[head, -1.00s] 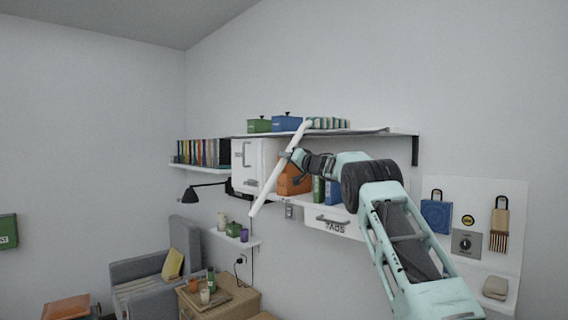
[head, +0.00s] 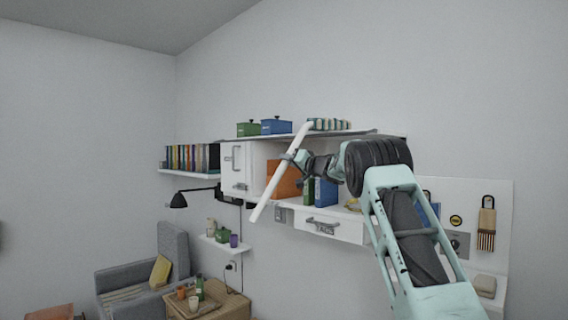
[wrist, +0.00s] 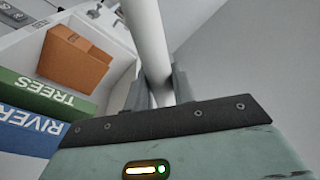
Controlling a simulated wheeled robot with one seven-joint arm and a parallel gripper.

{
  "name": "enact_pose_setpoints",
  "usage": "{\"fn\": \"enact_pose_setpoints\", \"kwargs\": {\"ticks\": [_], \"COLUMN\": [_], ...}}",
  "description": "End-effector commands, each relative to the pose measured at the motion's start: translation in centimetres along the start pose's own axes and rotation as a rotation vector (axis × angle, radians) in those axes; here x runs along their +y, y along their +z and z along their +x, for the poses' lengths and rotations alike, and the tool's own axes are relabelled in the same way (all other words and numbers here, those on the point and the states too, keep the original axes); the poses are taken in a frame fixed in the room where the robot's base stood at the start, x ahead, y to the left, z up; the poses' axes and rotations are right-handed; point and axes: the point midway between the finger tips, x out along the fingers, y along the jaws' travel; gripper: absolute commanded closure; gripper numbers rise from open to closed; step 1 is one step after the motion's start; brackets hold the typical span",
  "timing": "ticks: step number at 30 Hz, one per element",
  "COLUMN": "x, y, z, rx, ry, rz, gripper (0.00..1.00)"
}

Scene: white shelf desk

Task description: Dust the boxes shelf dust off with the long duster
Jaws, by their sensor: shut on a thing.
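My gripper (head: 294,160) is shut on the long duster (head: 268,195), a white rod held tilted in front of the shelf unit. The rod's upper end reaches the top shelf's front edge and its lower end hangs free at the lower left. In the wrist view the duster (wrist: 147,38) runs up between the two fingers (wrist: 155,92). The boxes shelf (head: 345,133) carries a green box (head: 248,130), a blue box (head: 277,127) and a row of small green and white items (head: 330,124). I cannot make out dust on it.
Below are a white cabinet (head: 236,168), an orange box (head: 284,180), green and blue binders (head: 326,192) and a drawer (head: 330,227). A book shelf (head: 176,173) and black lamp (head: 180,200) are at left. A pegboard (head: 500,222) is at right.

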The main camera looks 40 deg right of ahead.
Motion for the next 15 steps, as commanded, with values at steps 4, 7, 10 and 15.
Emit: {"fn": "enact_pose_setpoints", "kwargs": {"ticks": [4, 7, 10, 15], "x": [-0.2, -0.2, -0.2, -0.3], "y": [-0.2, -0.2, -0.2, -0.3], "z": [-0.8, -0.9, -1.5, -3.0], "rx": [0.001, 0.001, 0.001, 0.002], "ry": [-0.001, -0.002, -0.001, -0.001], "rz": [0.000, -0.001, 0.000, -0.001], "gripper": [1.00, 1.00, 1.00, 1.00]}}
